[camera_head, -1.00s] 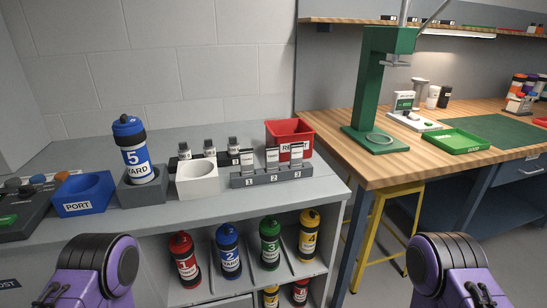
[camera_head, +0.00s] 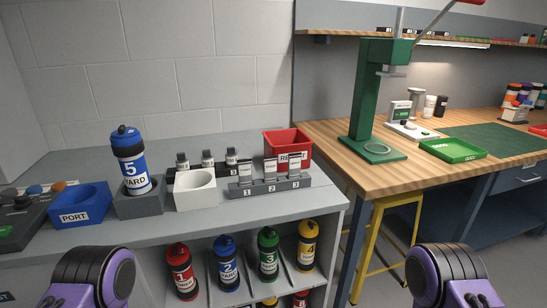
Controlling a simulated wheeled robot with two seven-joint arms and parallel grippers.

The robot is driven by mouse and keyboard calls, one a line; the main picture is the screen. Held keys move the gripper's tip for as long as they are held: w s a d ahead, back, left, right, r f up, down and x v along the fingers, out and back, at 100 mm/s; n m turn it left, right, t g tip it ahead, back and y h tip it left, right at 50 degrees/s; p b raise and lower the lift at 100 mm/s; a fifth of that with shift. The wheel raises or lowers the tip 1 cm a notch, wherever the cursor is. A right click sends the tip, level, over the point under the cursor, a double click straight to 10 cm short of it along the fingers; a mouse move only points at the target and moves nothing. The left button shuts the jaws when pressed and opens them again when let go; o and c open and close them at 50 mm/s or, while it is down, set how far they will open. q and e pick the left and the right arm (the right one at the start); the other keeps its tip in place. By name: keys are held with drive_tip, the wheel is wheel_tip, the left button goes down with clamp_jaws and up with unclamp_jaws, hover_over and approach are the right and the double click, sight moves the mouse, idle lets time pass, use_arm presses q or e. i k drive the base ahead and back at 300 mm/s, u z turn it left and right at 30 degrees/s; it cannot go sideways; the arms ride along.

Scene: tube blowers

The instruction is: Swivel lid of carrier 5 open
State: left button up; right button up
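Carrier 5 (camera_head: 130,160) is a blue cylinder with dark bands and a white label reading "5" and "YARD". It stands in a grey square holder (camera_head: 139,205) on the left grey bench, leaning slightly in the picture. Its blue lid (camera_head: 124,136) sits on top with a small dark knob and looks closed. Neither of my grippers is in view. Only purple and black parts of my two arms show at the bottom left and bottom right, well apart from the carrier.
A blue PORT holder (camera_head: 80,207) and a white empty holder (camera_head: 194,190) flank the carrier. Grey racks with numbered pieces (camera_head: 269,187) and a red bin (camera_head: 288,149) stand to the right. Numbered carriers, such as red carrier 1 (camera_head: 181,272), stand on the shelf below. A green press (camera_head: 371,100) stands on the wooden bench.

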sight(123, 132)
drive_tip(key=k, duration=0.65)
drive_tip(key=u, duration=0.75)
drive_tip(key=i, duration=1.2)
drive_tip(key=z, duration=0.25)
